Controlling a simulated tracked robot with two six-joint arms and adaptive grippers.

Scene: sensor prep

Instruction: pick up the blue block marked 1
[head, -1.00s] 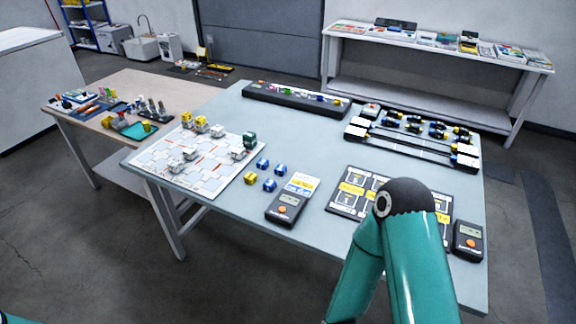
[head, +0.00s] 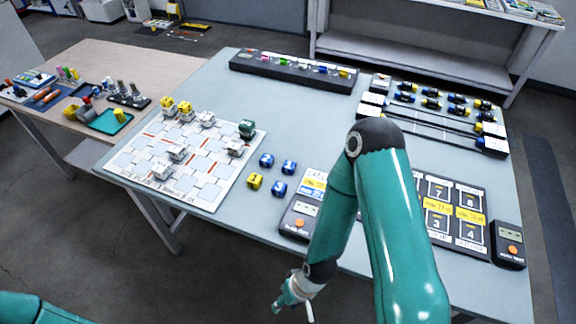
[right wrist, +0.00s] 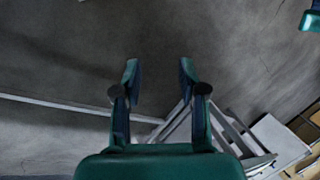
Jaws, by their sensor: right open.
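Three small blue blocks lie close together on the grey table: one at the back left (head: 266,160), one at the back right (head: 289,167) and one in front (head: 279,188). They have white marks, but the digits are too small to read surely. A yellow block (head: 254,181) sits beside them. My right gripper (head: 297,300) hangs low in front of the table's near edge, well apart from the blocks. In the right wrist view the right gripper (right wrist: 158,72) is open and empty above the floor. My left gripper is out of view; only teal arm shows at lower left.
A white board (head: 205,190) with several blocks lies left of the blue blocks. A handheld device (head: 299,222) lies to their right, partly behind my right arm. A dark panel (head: 460,190) and another device (head: 508,243) lie farther right.

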